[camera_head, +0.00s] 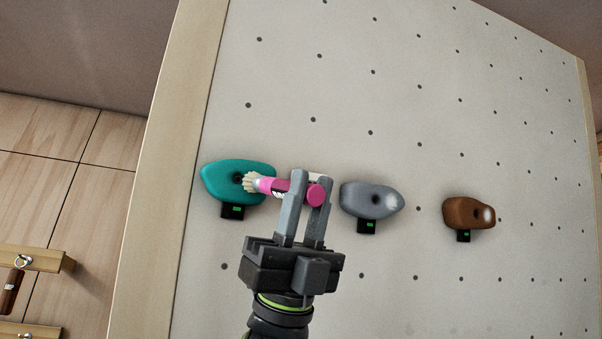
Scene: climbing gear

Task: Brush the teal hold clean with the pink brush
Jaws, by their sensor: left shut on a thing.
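The teal hold (221,177) is mounted at the left of the grey climbing panel, with a dark bolt hole near its middle. No white chalk patch shows on its visible face. The pink brush (270,186) has pale bristles that point left and overlap the right part of the teal hold; whether they touch it I cannot tell. My left gripper (307,185) is shut on the pink handle, whose round end shows at the right finger. The bristles cover a small part of the hold. My right gripper is not in view.
A grey hold (366,199) and a brown hold (463,213), each with a whitish patch, are mounted to the right. Small dark boxes with green displays (366,226) sit below the holds. Wooden rails with a hook (23,262) are at lower left. The upper panel is free.

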